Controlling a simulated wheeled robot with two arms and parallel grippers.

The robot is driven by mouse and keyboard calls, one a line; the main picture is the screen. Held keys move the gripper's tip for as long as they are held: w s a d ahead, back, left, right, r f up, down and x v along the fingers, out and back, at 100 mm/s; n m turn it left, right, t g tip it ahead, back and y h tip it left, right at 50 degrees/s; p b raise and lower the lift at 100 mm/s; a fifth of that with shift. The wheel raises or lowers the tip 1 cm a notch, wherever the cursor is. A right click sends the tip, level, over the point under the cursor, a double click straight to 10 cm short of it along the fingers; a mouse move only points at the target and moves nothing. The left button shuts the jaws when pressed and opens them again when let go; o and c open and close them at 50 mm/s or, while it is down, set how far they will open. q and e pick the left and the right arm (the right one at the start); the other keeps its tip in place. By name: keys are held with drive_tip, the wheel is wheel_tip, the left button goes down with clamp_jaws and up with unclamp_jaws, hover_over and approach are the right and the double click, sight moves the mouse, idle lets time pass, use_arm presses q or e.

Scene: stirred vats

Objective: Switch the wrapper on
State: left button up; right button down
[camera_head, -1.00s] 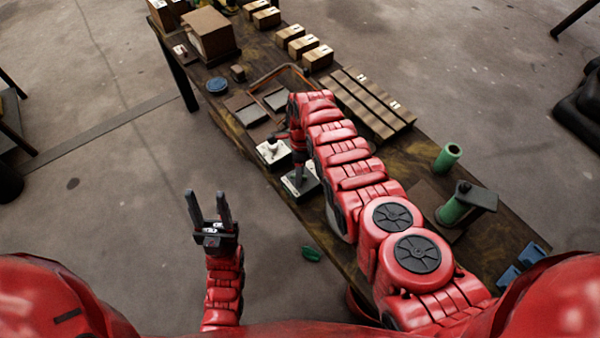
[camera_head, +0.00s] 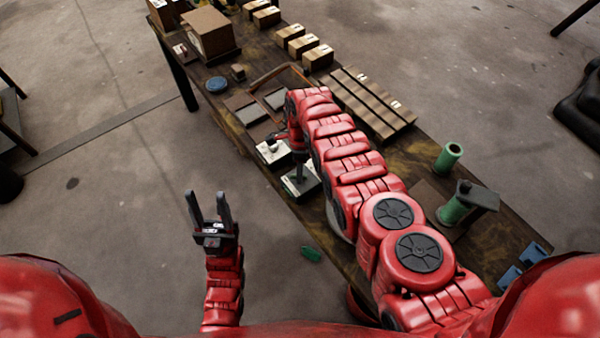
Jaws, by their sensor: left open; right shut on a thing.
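Two small switch boxes sit at the near left edge of the long table. The nearer box (camera_head: 301,187) has a pale top with a dark upright part; the farther box (camera_head: 270,154) has a small lever (camera_head: 274,138) on top. My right gripper (camera_head: 300,165) points down over the nearer box, shut on its upright part, which the jaws mostly hide. My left gripper (camera_head: 210,212) is open and empty over the floor, left of the table. Which machine is the wrapper is not clear; a bent frame (camera_head: 262,80) stands by two dark plates (camera_head: 252,114) beyond the boxes.
Slatted planks (camera_head: 365,98), small cartons (camera_head: 318,57) and a large box (camera_head: 208,33) stand on the table (camera_head: 400,150). Green cylinders (camera_head: 448,157) are at the right. A green object (camera_head: 310,254) lies below the near edge. The floor around my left gripper is clear.

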drive_tip(key=shift+f+n+b, duration=0.1)
drive_tip(key=shift+n+b, duration=0.2)
drive_tip(key=shift+n, duration=0.4)
drive_tip(key=shift+n+h+b, duration=0.3)
drive_tip(key=shift+n+h, duration=0.1)
drive_tip(key=shift+n, duration=0.6)
drive_tip(key=n, duration=0.4)
drive_tip(key=shift+w+a+h+b, duration=0.1)
drive_tip(key=shift+a+h+b, duration=0.05)
drive_tip(key=shift+h+b, duration=0.2)
drive_tip(key=shift+n+t, duration=0.3)
drive_tip(key=shift+n, duration=0.8)
drive_tip(key=n, duration=0.2)
drive_tip(key=shift+n+h, duration=0.25)
drive_tip(key=shift+n, duration=0.05)
drive_tip(key=shift+a+n+t, duration=0.1)
drive_tip(key=shift+n+t, duration=0.5)
drive_tip(key=shift+n, duration=1.7)
drive_tip(key=shift+s, duration=0.2)
